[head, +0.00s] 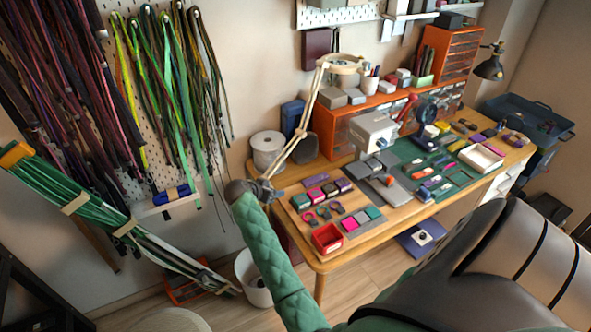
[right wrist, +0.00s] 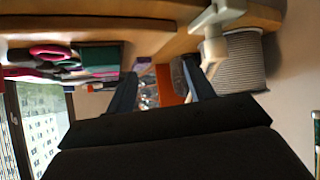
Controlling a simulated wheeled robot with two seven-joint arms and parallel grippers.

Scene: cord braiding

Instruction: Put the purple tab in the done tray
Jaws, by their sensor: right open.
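In the head view, a flat purple piece (head: 316,180) lies on the wooden desk, behind a row of small coloured blocks. Other purple pieces sit farther right, so I cannot tell for certain which is the tab. A pale tray (head: 481,157) stands at the right of the green mat and a small red open tray (head: 327,238) at the desk's front left corner; no label marks either as the done tray. My right gripper (right wrist: 160,88) shows two dark fingers apart with nothing held between them. My left gripper is not in view.
A jointed lamp (head: 300,135) rises at the desk's left end, close to my right arm's end. An orange shelf unit (head: 345,120) backs the desk. Cords (head: 165,80) hang on the wall at left.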

